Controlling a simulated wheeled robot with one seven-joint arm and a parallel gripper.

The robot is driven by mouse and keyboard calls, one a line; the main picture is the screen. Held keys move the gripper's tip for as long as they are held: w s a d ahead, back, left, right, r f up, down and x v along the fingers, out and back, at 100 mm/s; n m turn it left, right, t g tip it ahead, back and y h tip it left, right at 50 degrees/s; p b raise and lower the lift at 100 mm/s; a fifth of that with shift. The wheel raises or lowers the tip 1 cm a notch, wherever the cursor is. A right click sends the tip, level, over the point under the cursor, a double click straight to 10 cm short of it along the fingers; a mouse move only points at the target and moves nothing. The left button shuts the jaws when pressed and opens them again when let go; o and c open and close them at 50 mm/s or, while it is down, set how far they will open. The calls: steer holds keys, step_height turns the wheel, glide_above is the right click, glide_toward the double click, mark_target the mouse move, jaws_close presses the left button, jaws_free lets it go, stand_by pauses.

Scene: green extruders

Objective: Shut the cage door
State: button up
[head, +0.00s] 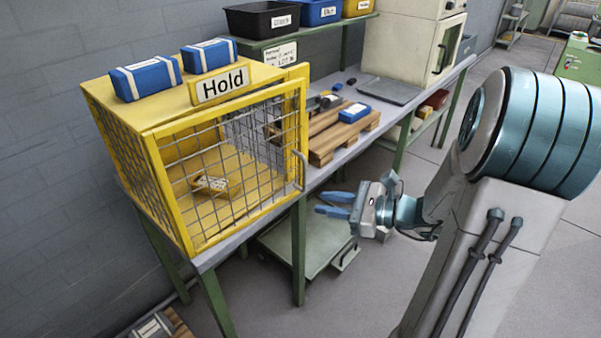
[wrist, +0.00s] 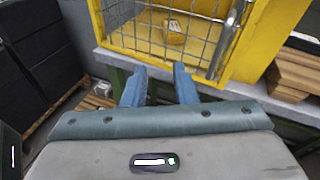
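The yellow cage (head: 218,95) stands on the left end of the bench, with a "Hold" sign on its top front edge. A yellow box (head: 212,185) is inside, behind the mesh. My gripper (head: 322,203) is right of and below the handle, apart from the door. Its blue fingers (wrist: 160,84) are spread and empty.
Two blue boxes (head: 146,79) lie on the cage top. A wooden pallet (head: 335,135) with a blue box (head: 354,112) is right of the cage. A green platform (head: 305,240) is under the bench. The floor in front is open.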

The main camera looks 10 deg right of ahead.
steer(key=w+d+m+t+h, duration=0.1)
steer(key=w+d+m+t, duration=0.25)
steer(key=d+m, duration=0.2)
steer(key=shift+n+t, duration=0.45)
steer(key=x, duration=0.8)
steer(key=f+x, duration=0.1)
steer(key=x, duration=0.3)
steer(key=shift+w+a+b, duration=0.15)
steer(key=shift+w+b, duration=0.2)
steer(key=shift+b, duration=0.05)
jaws_close()
